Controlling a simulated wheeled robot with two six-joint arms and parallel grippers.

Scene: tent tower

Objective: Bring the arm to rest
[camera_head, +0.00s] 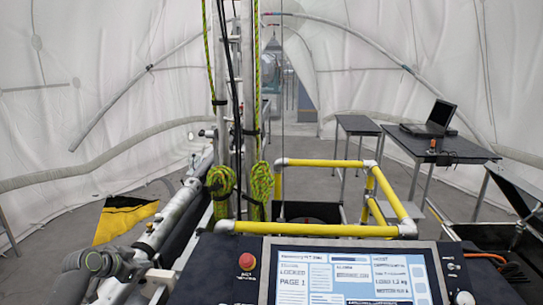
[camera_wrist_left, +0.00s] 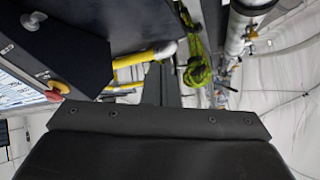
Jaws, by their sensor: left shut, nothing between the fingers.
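My left arm comes in at the lower left of the head view, its grey wrist bent beside the console. Its gripper (camera_head: 135,265) is small there, near the left side of the console, and its fingertips are hard to make out. In the left wrist view the dark gripper body fills the bottom, and the gripper (camera_wrist_left: 165,88) is shut with nothing held. My right gripper is in neither view.
A console (camera_head: 350,272) with a lit screen and a red button (camera_head: 246,261) stands close on the right. Behind it are a yellow rail (camera_head: 310,229) and a mast with coiled green rope (camera_head: 261,182). A laptop (camera_head: 433,120) sits on a table farther back.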

